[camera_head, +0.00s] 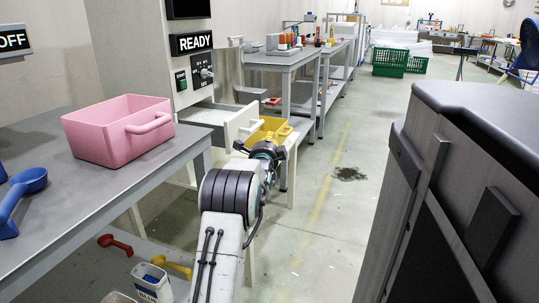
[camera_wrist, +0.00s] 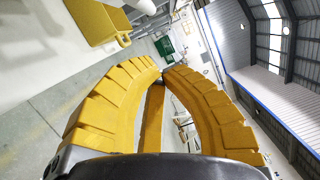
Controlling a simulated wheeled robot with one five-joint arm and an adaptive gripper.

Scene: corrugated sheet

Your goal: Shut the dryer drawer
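The dryer drawer (camera_head: 241,124) is a pale box pulled out from the white machine with the READY sign. Its grey inside shows from above. My gripper's wrist is in front of and just right of the drawer front in the head view, and its fingers are hidden there. In the wrist view my gripper (camera_wrist: 162,72) has two curved yellow fingers with their tips together and nothing seen between the tips. A large pale surface (camera_wrist: 40,50) fills the upper left there; I cannot tell whether it is the drawer. Contact with the drawer cannot be seen.
A yellow bin (camera_head: 268,130) stands beyond my wrist. A pink bin (camera_head: 120,130) sits on the left grey table (camera_head: 110,195), near blue scoops (camera_head: 18,195). A dark cabinet (camera_head: 465,170) stands close on the right. The floor between is clear, with a dark stain.

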